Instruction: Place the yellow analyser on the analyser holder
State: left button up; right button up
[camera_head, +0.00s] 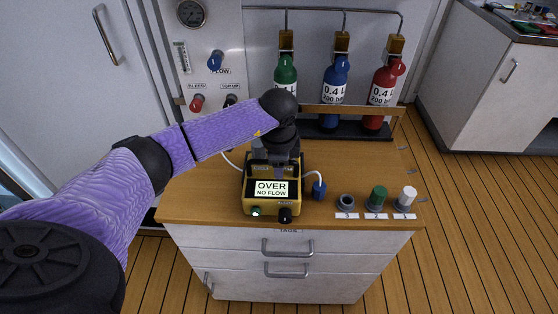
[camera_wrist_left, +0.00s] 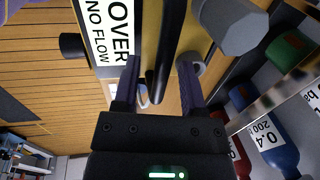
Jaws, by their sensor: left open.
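The yellow analyser (camera_head: 258,204) stands upright on the wooden counter top, its display reading "OVER NO FLOW". It also shows close up in the left wrist view (camera_wrist_left: 149,22). My left gripper (camera_head: 275,158) is right above and behind the display, pointing down at the analyser. In the wrist view my left gripper's two fingers (camera_wrist_left: 160,78) are apart, with a black bar-like part (camera_wrist_left: 166,45) of the analyser showing between them; I cannot tell whether they touch it. I cannot make out the analyser holder. My right gripper is not in view.
A blue connector (camera_head: 319,190) on a white tube stands right of the analyser. Green (camera_head: 287,82), blue (camera_head: 335,90) and red (camera_head: 384,90) bottles stand behind, beside a valve panel.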

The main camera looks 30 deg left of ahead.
aim_at(279, 183)
pick_arm(q)
notch_tip(279, 183, up, 12)
jog(key=s+d+p, duration=0.1)
jog(key=s+p, duration=0.1)
jog(key=p, duration=0.1)
jog(key=shift+d, duration=0.1)
